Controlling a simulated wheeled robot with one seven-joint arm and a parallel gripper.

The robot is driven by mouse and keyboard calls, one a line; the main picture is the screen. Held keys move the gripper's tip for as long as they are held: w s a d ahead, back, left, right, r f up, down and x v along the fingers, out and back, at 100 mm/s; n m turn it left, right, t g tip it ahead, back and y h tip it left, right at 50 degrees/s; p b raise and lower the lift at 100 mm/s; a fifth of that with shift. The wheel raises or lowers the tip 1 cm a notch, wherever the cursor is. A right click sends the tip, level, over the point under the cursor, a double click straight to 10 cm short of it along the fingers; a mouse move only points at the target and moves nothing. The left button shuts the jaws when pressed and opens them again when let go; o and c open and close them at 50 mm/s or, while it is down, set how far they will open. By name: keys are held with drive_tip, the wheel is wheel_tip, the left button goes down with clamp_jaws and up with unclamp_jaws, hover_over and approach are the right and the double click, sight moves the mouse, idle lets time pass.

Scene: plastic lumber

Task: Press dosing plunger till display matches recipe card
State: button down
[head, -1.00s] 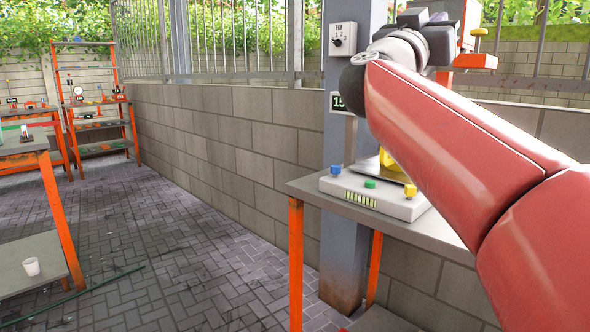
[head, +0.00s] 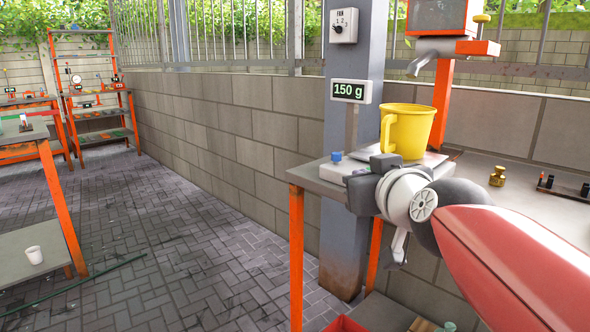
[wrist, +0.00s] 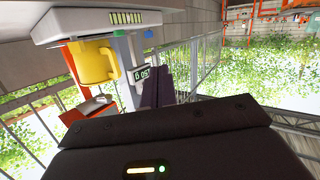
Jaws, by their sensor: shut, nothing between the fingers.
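A yellow-topped plunger (head: 481,19) stands on an orange arm of the dispenser (head: 440,17), whose grey spout is above the cup. The display (head: 351,91) reads 150 g; it also shows inverted in the wrist view (wrist: 141,74). A yellow cup (head: 407,131) sits upright on the scale (head: 335,167), partly hidden by my arm. My gripper (wrist: 157,86) is shut and empty, its dark fingers showing in the wrist view. In the head view its body is in front of the scale, well below the plunger. I cannot make out a recipe card.
A dial box marked FAN (head: 344,26) is on the grey post. A brass weight (head: 497,176) and small dark parts are on the bench (head: 560,205) at right. The paved floor (head: 160,230) at left is mostly clear.

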drive_tip(key=s+d+f+m+g+h, duration=0.1)
drive_tip(key=s+d+f+g, duration=0.1)
drive_tip(key=s+f+g, duration=0.3)
drive_tip(key=s+d+f+m+g+h, duration=0.1)
drive_tip(key=s+f+g, duration=0.4)
drive_tip(key=s+f, duration=0.8)
wheel_tip(320, 180, down, 7)
drive_tip(key=shift+s+d+r+m+h, duration=0.15)
drive_tip(key=shift+d+m+h, duration=0.25)
drive_tip(key=shift+d+m, duration=0.25)
